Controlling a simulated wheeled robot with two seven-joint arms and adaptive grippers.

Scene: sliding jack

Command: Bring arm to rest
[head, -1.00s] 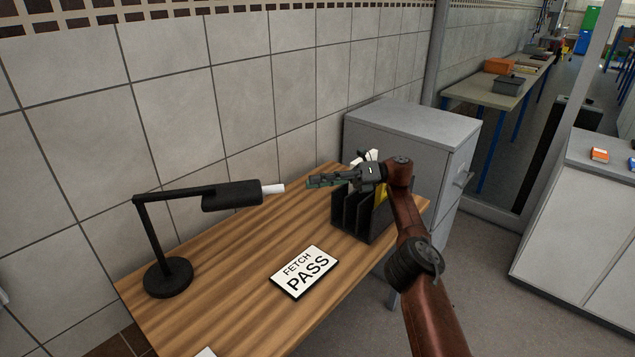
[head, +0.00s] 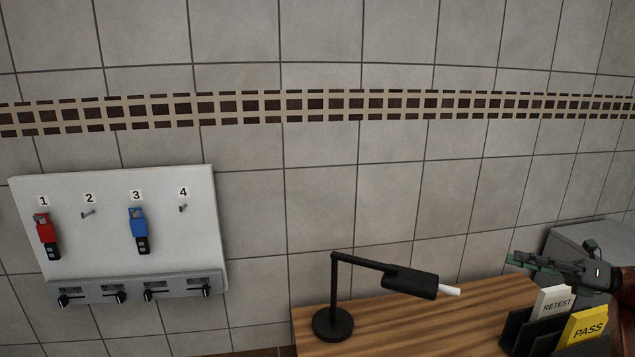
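My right gripper (head: 545,262) is at the right edge of the head view, above the black card holder, pointing left. Its fingers show small and nearly edge-on, so I cannot tell whether they are open or shut. My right arm (head: 628,292) is cut off by the right edge. My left gripper and arm are not in view.
The wooden table (head: 440,318) carries a black lamp (head: 408,281) and a black holder (head: 518,332) with RETEST (head: 555,302) and PASS (head: 583,328) cards. A white wall board (head: 112,240) holds a red item (head: 46,233) and a blue item (head: 138,228). A grey cabinet (head: 575,238) stands behind.

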